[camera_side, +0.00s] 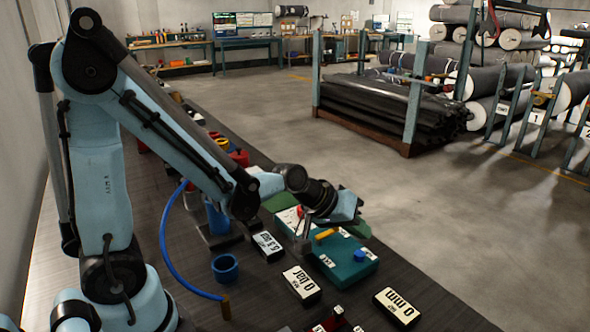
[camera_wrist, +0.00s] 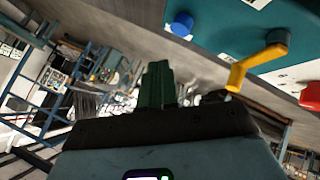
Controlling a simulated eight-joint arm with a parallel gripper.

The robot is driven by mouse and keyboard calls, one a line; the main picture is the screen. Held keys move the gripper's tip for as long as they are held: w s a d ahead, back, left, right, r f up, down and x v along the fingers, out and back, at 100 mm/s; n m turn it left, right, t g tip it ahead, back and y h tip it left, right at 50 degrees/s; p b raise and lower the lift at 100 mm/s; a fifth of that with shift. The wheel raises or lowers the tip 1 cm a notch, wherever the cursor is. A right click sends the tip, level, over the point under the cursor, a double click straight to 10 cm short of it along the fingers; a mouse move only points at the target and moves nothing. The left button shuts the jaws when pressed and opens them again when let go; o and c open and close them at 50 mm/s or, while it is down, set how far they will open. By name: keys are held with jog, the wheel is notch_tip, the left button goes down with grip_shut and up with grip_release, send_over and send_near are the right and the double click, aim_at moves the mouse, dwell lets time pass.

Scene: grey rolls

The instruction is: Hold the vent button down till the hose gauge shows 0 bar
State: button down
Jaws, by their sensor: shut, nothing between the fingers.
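A teal control box (camera_side: 345,270) stands on the dark bench and carries a blue button (camera_side: 359,256), a yellow lever (camera_side: 325,234) and a red button (camera_side: 299,211). Its labels are too small to tell which is the vent button. One display (camera_side: 302,285) reads 0 bar; another display (camera_side: 267,246) seems to read 5.5 bar. I cannot tell for sure which is the hose gauge. My gripper (camera_side: 361,230) is shut and empty by the box's far side. In the wrist view its green fingers (camera_wrist: 157,85) are apart from the blue button (camera_wrist: 182,24) and the red button (camera_wrist: 310,96).
A display reading 0 mm (camera_side: 397,307) lies at the bench's front right. A blue hose (camera_side: 165,245) curves along the bench near a blue cup (camera_side: 225,268). Racks of grey rolls (camera_side: 490,75) stand beyond open floor.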

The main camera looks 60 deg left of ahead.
jog(key=shift+r, duration=1.3)
jog(key=s+a+r+m+g+y, duration=0.1)
jog(key=s+a+m, duration=0.1)
jog(key=s, duration=0.4)
jog(key=s+a+r+m+y, duration=0.1)
jog(key=s+r+m, duration=0.1)
jog(key=s, duration=0.4)
jog(key=shift+s+a+m+g+y, duration=0.4)
jog(key=shift+m, duration=0.3)
